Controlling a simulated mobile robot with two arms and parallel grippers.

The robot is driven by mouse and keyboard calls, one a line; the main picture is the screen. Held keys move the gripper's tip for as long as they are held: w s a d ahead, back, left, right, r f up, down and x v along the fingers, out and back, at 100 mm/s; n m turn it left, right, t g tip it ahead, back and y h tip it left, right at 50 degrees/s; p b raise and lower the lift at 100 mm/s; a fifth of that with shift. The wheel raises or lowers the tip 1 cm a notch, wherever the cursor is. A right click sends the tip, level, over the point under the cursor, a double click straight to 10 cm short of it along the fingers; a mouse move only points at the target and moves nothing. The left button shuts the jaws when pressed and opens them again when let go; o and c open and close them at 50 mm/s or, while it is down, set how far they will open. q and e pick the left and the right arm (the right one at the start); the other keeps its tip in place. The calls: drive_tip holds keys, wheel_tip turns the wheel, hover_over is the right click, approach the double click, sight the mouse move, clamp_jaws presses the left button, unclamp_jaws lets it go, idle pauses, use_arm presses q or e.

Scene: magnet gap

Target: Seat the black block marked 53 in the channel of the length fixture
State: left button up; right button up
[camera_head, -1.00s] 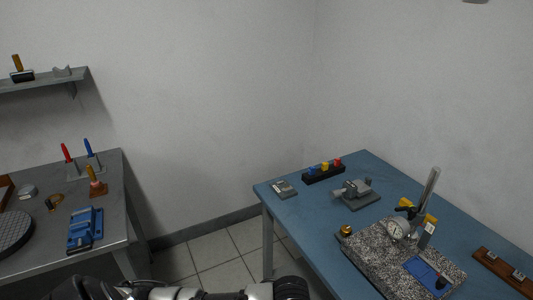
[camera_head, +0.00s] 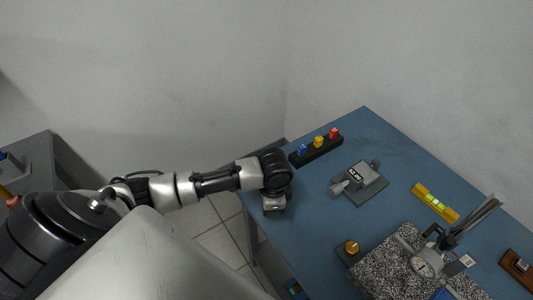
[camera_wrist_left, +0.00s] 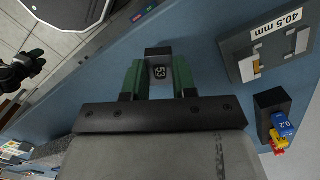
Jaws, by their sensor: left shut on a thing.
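The gripper (camera_head: 274,207) hangs at the left edge of the blue table in the head view; the block cannot be made out there. In the wrist view a grey fixture labelled 40.5 mm (camera_wrist_left: 240,62), with a pale-lined opening, lies on the table to the right of the block, apart from it. I take it for the length fixture.
A black rack (camera_head: 316,151) with blue, yellow and red pieces stands beside the fixture. Bare blue table (camera_head: 300,215) lies between.

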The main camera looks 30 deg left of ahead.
use_arm(q)
drive_tip(key=w+a+m, duration=0.1)
drive_tip(key=m, duration=0.1)
drive_tip(key=w+a+r+m, duration=0.1)
drive_tip(key=w, duration=0.1)
drive_tip(key=w+a+m, duration=0.1)
drive_tip(key=m, duration=0.1)
drive_tip(key=shift+w+a+r+m, duration=0.3)
drive_tip(key=shift+w+a+r, duration=0.05)
drive_tip(key=shift+a+r, duration=0.05)
drive_tip(key=w+a+m, duration=0.1)
drive_tip(key=m, duration=0.1)
drive_tip(key=w+a+r+m, duration=0.1)
drive_tip(key=w, duration=0.1)
drive_tip(key=w+a+r+m+p, duration=0.1)
drive_tip(key=a+m, duration=0.1)
drive_tip(key=shift+w+m, duration=0.3)
drive_tip(key=shift+w, duration=0.1)
drive_tip(key=shift+w+a+r+m, duration=0.25)
drive_tip(key=shift+w+a+m, duration=0.15)
drive_tip(key=shift+m, duration=0.2)
use_arm(e)
drive_tip(key=shift+s+r, duration=0.5)
drive_tip(key=shift+s, duration=0.2)
drive_tip(key=shift+s, duration=0.25)
drive_tip(key=shift+r, duration=0.15)
